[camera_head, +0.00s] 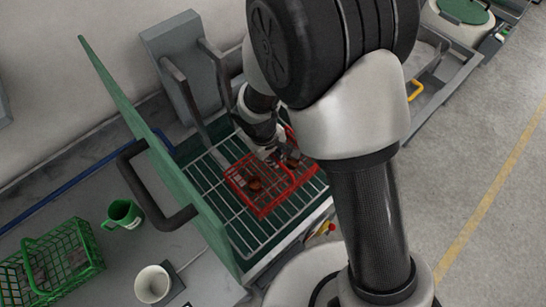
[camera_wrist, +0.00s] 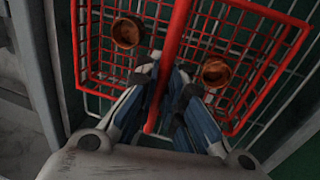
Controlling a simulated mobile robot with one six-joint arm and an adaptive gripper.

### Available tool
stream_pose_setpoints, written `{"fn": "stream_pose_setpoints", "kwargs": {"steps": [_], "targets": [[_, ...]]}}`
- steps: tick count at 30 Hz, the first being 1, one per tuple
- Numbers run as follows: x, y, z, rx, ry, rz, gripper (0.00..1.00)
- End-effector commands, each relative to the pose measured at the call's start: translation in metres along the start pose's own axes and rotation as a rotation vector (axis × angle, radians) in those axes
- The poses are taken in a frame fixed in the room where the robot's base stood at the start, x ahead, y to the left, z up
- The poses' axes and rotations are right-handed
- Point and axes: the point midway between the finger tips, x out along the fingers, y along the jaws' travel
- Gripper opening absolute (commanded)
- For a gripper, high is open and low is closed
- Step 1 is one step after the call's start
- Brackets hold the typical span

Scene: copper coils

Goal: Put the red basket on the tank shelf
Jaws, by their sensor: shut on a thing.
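The red basket (camera_head: 243,197) is a wire basket over the tank shelf (camera_head: 222,215), a metal wire rack in the green-lined tank. Whether it rests on the rack or hangs just above it, I cannot tell. My gripper (camera_head: 281,156) is shut on the basket's handle, the red bar (camera_wrist: 173,42) between my fingertips (camera_wrist: 167,73) in the wrist view. Two copper coils lie in the basket, one left (camera_wrist: 127,32) and one right (camera_wrist: 216,72) of the handle. My arm hides the tank's right side in the head view.
The tank's green lid (camera_head: 150,135) stands open at the left, with a dark handle (camera_head: 150,205). On the bench at left are a green basket (camera_head: 95,262), a green mug (camera_head: 122,215) and a white cup (camera_head: 152,284). Grey uprights (camera_head: 180,95) stand behind the tank.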

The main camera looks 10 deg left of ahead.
Motion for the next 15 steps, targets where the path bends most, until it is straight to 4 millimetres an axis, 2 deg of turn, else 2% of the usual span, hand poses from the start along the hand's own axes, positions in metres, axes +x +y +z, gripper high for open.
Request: {"fn": "stream_pose_setpoints", "kwargs": {"steps": [11, 12, 15], "targets": [[0.0048, -0.0007, -0.001, 0.001, 0.003, 0.001, 0.0], [0.0042, -0.0007, -0.0007, 0.001, 0.002, 0.0, 0.09], [0.0036, -0.0006, -0.0007, 0.001, 0.002, 0.0, 0.15]]}}
